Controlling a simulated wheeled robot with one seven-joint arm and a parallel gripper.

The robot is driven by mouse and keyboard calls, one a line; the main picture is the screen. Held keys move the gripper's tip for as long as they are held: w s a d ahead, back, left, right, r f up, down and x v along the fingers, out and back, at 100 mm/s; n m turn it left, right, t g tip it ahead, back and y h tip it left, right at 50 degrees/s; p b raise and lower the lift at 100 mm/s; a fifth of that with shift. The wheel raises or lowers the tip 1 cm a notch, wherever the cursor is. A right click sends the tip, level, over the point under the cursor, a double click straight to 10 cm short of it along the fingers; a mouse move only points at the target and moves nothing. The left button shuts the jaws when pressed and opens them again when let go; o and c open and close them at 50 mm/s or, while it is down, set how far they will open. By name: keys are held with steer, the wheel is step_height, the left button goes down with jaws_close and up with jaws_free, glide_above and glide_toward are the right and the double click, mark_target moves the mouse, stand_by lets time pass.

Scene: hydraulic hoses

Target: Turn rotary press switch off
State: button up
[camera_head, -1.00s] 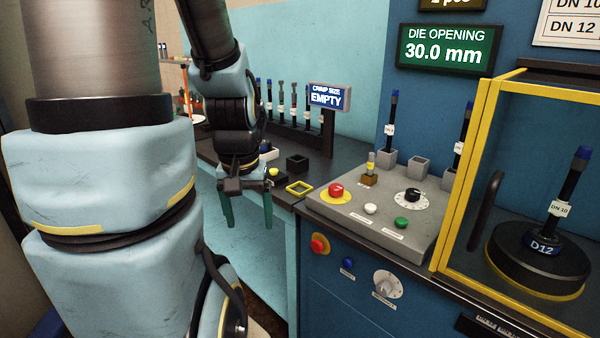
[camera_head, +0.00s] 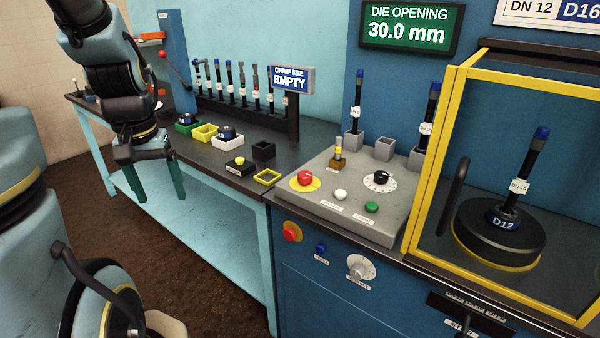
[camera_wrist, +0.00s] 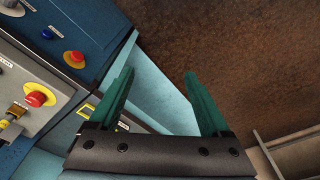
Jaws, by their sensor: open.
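Two rotary knobs show in the head view, and I cannot read which is labelled as the press switch. A silver knob (camera_head: 360,267) with a pale round dial sits on the blue front panel. A black knob (camera_head: 380,178) on a white dial sits on the grey sloped console (camera_head: 335,208). My gripper (camera_head: 160,188) hangs left of the press, in front of the workbench, well apart from both knobs. Its green fingers are spread and empty, also in the wrist view (camera_wrist: 159,78). A partly cut-off knob (camera_wrist: 8,6) shows at that view's top left corner.
A red front button (camera_head: 292,232) and a blue button (camera_head: 321,248) sit left of the silver knob. The console carries a red mushroom button (camera_head: 305,178). A yellow-framed guard (camera_head: 432,160) stands right. The floor (camera_head: 130,260) below my gripper looks clear.

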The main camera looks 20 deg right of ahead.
steer(key=w+d+m+b, duration=0.35)
steer(key=w+d, duration=0.25)
steer(key=d, duration=0.2)
steer(key=m+g+b, duration=0.1)
steer(key=m+b, duration=0.5)
steer(key=m, duration=0.5)
glide_toward(305, 173)
step_height(305, 173, down, 9)
steer(key=shift+w+d+p, duration=0.1)
steer(key=shift+p, duration=0.95)
jaws_close()
